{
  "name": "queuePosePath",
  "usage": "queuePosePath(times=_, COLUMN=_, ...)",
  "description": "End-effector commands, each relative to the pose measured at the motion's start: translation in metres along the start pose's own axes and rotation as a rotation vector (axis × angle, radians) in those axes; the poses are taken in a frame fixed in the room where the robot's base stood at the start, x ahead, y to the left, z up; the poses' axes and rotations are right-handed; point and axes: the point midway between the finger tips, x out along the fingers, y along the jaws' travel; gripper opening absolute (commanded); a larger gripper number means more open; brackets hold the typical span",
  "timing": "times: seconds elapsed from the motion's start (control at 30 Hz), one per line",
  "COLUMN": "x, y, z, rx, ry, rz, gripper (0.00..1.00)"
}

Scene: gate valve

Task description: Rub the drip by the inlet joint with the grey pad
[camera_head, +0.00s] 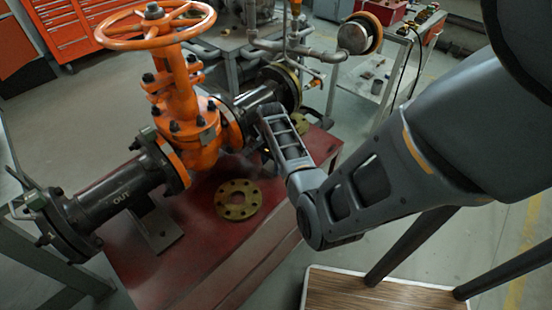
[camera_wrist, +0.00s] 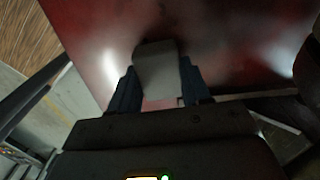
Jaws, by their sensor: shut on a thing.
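The grey pad (camera_wrist: 158,62) is held between the two blue fingers of my gripper (camera_wrist: 157,88) in the wrist view. It is over or against the red bench top (camera_wrist: 220,40); I cannot tell whether it touches. In the head view the orange gate valve (camera_head: 195,130) stands on the red bench, with the pipe marked OUT (camera_head: 115,195) at left. The opposite pipe (camera_head: 258,97), toward the inlet flange (camera_head: 281,86), runs to the upper right. My arm reaches down just right of the valve and hides the fingers and pad there. I cannot make out the drip.
A loose brass flange ring (camera_head: 238,199) lies on the bench in front of the valve. A wood-topped surface (camera_head: 385,292) is at the lower right. The front of the bench is fairly clear.

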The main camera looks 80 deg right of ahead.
Motion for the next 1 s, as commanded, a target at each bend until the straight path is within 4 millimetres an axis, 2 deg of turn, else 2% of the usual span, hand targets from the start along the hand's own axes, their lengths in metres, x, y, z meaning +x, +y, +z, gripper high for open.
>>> queuePosePath(times=0.27, x=0.000, y=-0.001, z=0.011, rx=-0.003, ry=-0.002, rz=0.001, gripper=0.19)
queuePosePath(times=0.7, x=0.002, y=-0.003, z=0.044, rx=-0.005, ry=-0.003, rz=0.001, gripper=0.19)
queuePosePath(times=1.0, x=0.007, y=-0.006, z=0.043, rx=-0.003, ry=-0.004, rz=-0.001, gripper=0.19)
